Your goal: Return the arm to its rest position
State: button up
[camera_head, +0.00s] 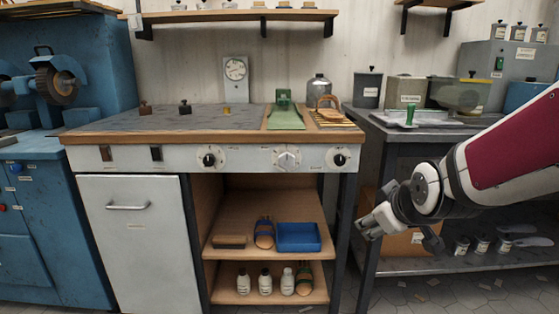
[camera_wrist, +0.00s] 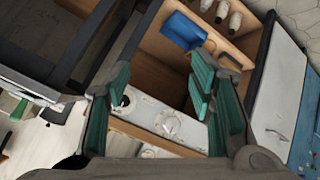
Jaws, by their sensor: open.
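My arm reaches in from the right edge of the head view, with a dark red and white link. My gripper (camera_head: 370,222) hangs in front of the gap between the workbench and the dark side table, level with the shelf opening. In the wrist view my gripper (camera_wrist: 165,105) has its two green-padded fingers spread wide apart. Nothing is between them; the bench's knob panel (camera_wrist: 165,120) shows behind. The gripper appears empty and touches nothing that I can see.
The dark side table (camera_head: 420,130) is close to my arm. A blue machine (camera_head: 90,60) stands left.

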jog(key=s+a+m+g, duration=0.2)
jog(key=s+m+g, duration=0.65)
jog(key=s, duration=2.85)
notch_tip(320, 180, up, 35)
jog(key=w+n+t+p, duration=0.1)
jog(key=n+t+p, duration=0.1)
jog(key=p, duration=3.1)
jog(key=shift+d+f+t, duration=0.15)
jog(key=shift+d+t, duration=0.2)
jog(key=shift+t, duration=0.2)
